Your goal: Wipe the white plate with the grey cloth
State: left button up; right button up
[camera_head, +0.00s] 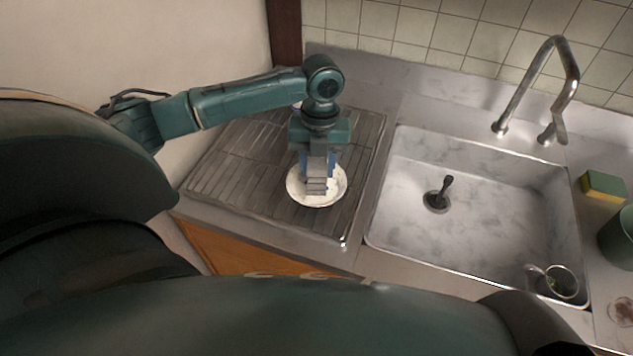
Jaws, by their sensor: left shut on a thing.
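The white plate (336,196) lies on the ribbed draining board left of the sink. My left gripper (317,178) points down over the plate, with its fingers shut on a small grey piece, the grey cloth (316,187). The cloth is low over the middle of the plate and seems to touch it, though the exact contact is hard to tell. The gripper and cloth hide the back and middle of the plate. My right gripper is not in view.
The metal sink (480,235) with a tap (545,85) is on the right. A yellow-green sponge (603,186) and a green container (620,236) stand at the right edge. The draining board (235,160) is clear left of the plate.

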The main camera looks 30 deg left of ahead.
pick_arm(q)
jog(key=shift+m, duration=0.9)
jog(key=n, duration=0.7)
jog(key=shift+w+a+h, duration=0.1)
jog(key=shift+a+h, duration=0.05)
jog(key=shift+h, duration=0.15)
jog(key=n, duration=0.3)
jog(key=n+t, duration=0.1)
jog(key=n, duration=0.2)
jog(key=shift+w+a+r+n, duration=0.1)
jog(key=shift+a+n, duration=0.1)
jog(key=shift+n, duration=0.2)
